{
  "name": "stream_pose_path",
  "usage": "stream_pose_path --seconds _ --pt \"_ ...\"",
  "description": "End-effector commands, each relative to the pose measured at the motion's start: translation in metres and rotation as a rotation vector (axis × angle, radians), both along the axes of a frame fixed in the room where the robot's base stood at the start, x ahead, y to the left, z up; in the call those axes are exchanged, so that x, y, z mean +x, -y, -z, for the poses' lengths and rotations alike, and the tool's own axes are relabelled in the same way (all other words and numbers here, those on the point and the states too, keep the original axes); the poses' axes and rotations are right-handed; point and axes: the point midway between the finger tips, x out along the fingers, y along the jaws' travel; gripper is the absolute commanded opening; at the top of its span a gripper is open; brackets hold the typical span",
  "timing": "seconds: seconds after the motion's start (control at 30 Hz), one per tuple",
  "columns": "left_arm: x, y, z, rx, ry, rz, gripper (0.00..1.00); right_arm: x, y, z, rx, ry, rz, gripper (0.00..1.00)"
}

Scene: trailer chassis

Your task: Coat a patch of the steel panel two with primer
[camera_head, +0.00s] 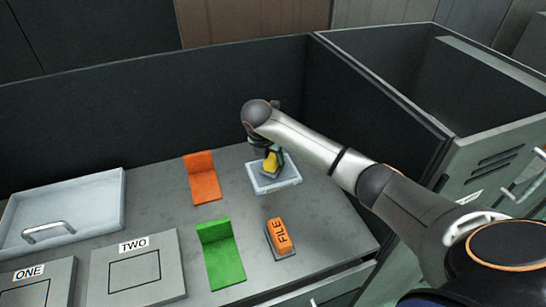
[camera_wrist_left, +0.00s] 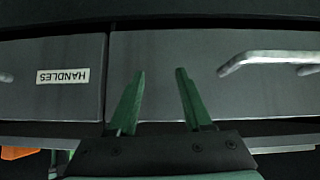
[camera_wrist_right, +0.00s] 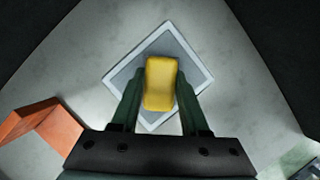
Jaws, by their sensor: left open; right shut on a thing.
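Steel panel two (camera_head: 172,268) lies at the lower left in the head view, a grey plate labelled TWO with an outlined square (camera_head: 134,271) on it. The square looks plain grey. My right gripper (camera_head: 269,154) is shut on a yellow sponge-like block (camera_wrist_right: 160,84). The block also shows in the head view (camera_head: 271,163), over or in a shallow pale-rimmed tray (camera_head: 287,184) with a grey inside. I cannot tell whether it touches the tray's bottom. My left gripper (camera_wrist_left: 160,72) is open and empty before a drawer front labelled HANDLES (camera_wrist_left: 62,76); it is outside the head view.
Panel ONE (camera_head: 60,280) lies left of panel two, with a metal tray and handle (camera_head: 90,200) behind. An orange bracket (camera_head: 203,178), a green bracket (camera_head: 222,255) and an orange FILE block (camera_head: 281,236) lie between panel two and my right arm. Dark walls enclose the back and right.

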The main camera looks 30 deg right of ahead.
Motion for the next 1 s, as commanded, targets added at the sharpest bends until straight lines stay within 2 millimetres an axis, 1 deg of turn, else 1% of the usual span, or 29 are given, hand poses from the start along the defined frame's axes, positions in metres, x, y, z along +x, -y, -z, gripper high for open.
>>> stream_pose_path --seconds 1.0 --pt "0.0006 -0.0003 0.0062 0.000 0.002 0.001 0.50 0.0004 0.0004 0.0082 0.000 0.002 0.001 0.00"
